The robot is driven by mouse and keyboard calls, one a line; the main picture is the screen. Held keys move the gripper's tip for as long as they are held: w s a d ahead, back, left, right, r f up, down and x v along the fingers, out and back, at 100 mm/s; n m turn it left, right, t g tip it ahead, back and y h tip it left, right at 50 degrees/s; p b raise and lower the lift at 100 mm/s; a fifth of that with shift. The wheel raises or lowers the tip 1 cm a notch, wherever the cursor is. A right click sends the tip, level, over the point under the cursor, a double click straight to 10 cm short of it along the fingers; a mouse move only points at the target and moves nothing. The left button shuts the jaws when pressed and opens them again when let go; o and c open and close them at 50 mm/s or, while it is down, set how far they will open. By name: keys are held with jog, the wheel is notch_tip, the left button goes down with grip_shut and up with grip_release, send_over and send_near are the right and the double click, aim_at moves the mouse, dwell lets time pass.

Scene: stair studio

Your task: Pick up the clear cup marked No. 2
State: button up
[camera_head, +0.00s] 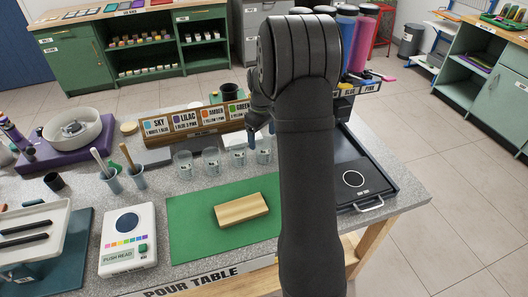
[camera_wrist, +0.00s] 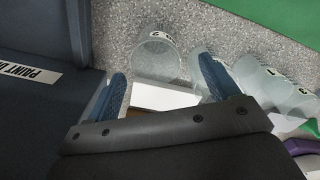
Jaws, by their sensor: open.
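Several clear cups stand in a row on the grey speckled table behind the green mat. The rightmost cup (camera_head: 264,154) is just below my gripper (camera_head: 262,134). In the wrist view a clear cup (camera_wrist: 157,62) shows beyond and between the two blue fingertips of my gripper (camera_wrist: 162,70); its small tag seems to read 2. Another clear cup (camera_wrist: 202,62) is partly hidden behind the right finger. Further cups at the right carry tags that look like 1 and 3. My gripper is open, with nothing held between its fingers.
A row of colour cards (camera_head: 200,120) stands close behind the cups. A wooden block (camera_head: 241,210) lies on the green mat (camera_head: 190,235) in front.

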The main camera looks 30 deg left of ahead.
jog(key=shift+w+d+f, duration=0.1)
jog(key=shift+w+f, duration=0.05)
jog(key=shift+f, duration=1.35)
jog(key=shift+w+d+f, duration=0.1)
jog(key=shift+w+f, duration=0.05)
jog(key=shift+f, duration=1.3)
jog(key=c, duration=1.1)
jog(key=shift+o, duration=0.2)
jog(key=shift+r, duration=0.15)
